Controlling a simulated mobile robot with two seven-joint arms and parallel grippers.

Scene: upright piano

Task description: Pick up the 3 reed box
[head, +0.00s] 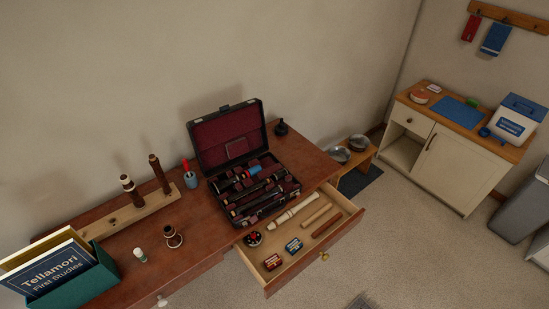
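Two small boxes lie in the open drawer (325,254) of the brown desk. One is a red-brown box (272,262) near the drawer's front left. The other is a blue box (293,245) just right of it and farther back. Both have pale markings, too small to read, so I cannot tell which is the 3 reed box. Neither of my grippers is in view.
The drawer also holds a small dark round item (253,239), a cream tube (294,212) and wooden sticks (327,229). An open instrument case (229,138) stands on the desk (205,235) behind it.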

